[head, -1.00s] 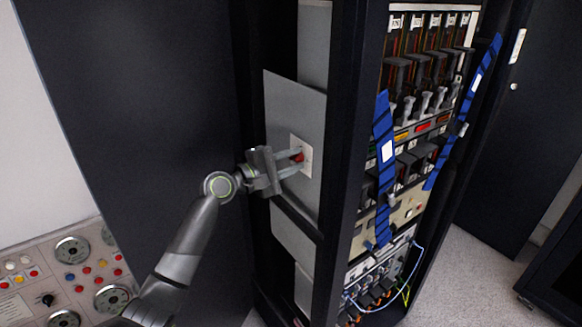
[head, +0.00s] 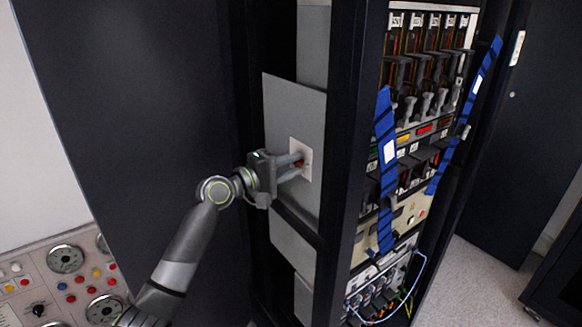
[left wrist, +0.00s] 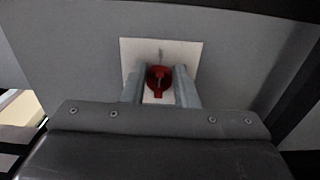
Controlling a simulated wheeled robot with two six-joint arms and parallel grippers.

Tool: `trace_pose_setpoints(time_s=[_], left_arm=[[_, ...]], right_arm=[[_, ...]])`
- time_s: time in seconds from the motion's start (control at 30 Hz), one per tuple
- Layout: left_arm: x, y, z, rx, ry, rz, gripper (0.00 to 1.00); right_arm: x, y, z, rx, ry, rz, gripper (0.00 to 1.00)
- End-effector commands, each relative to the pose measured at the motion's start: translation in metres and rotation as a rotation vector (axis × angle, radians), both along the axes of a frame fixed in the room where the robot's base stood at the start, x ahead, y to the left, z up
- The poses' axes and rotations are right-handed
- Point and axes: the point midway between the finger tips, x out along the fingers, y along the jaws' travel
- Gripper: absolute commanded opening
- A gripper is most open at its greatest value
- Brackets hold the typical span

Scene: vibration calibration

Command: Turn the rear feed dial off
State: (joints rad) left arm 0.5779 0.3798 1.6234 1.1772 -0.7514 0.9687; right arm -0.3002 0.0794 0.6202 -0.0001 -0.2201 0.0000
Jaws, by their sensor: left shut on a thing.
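The rear feed dial (left wrist: 159,79) is a red rotary knob on a pale square plate (left wrist: 187,50). The plate is fixed to a grey panel (head: 284,100) on the side of the dark cabinet. My left gripper (left wrist: 160,88) is shut on the dial, with one finger on each side of it. In the head view the left gripper (head: 296,166) reaches the plate from the left, and its fingers hide most of the dial. The dial's handle points down in the left wrist view. My right gripper is in neither view.
The dark cabinet's front holds rows of modules, blue straps (head: 386,150) and loose cables (head: 417,275) to the right. A large dark door panel (head: 140,110) stands at the left. A console with gauges (head: 66,259) is at the lower left.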

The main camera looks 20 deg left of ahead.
Motion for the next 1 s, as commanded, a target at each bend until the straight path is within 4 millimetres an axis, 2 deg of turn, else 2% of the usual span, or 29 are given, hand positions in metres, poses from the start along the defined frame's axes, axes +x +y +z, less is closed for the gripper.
trace_pose_setpoints(time_s=[0.17,0.2,0.33,0.37,0.73,0.87,1.0], left_arm=[[0.0,0.0,-0.001,0.001,0.003,0.0,0.04],[0.0,0.0,-0.001,0.001,0.003,0.001,0.29],[0.0,0.0,-0.001,0.0,0.002,0.001,0.46],[0.0,0.0,-0.001,0.0,0.002,0.001,0.47],[-0.005,0.005,-0.001,0.0,0.001,0.002,0.47],[-0.019,0.017,-0.003,0.003,0.0,0.003,0.47],[-0.042,0.035,-0.004,0.006,0.001,0.004,0.47]], right_arm=[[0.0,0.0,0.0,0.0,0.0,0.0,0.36],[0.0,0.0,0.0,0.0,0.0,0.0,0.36],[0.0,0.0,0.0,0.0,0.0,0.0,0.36],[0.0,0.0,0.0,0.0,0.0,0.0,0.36],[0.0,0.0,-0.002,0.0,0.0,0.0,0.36],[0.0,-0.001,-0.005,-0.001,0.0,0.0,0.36],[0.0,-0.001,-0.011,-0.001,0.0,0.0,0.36]])
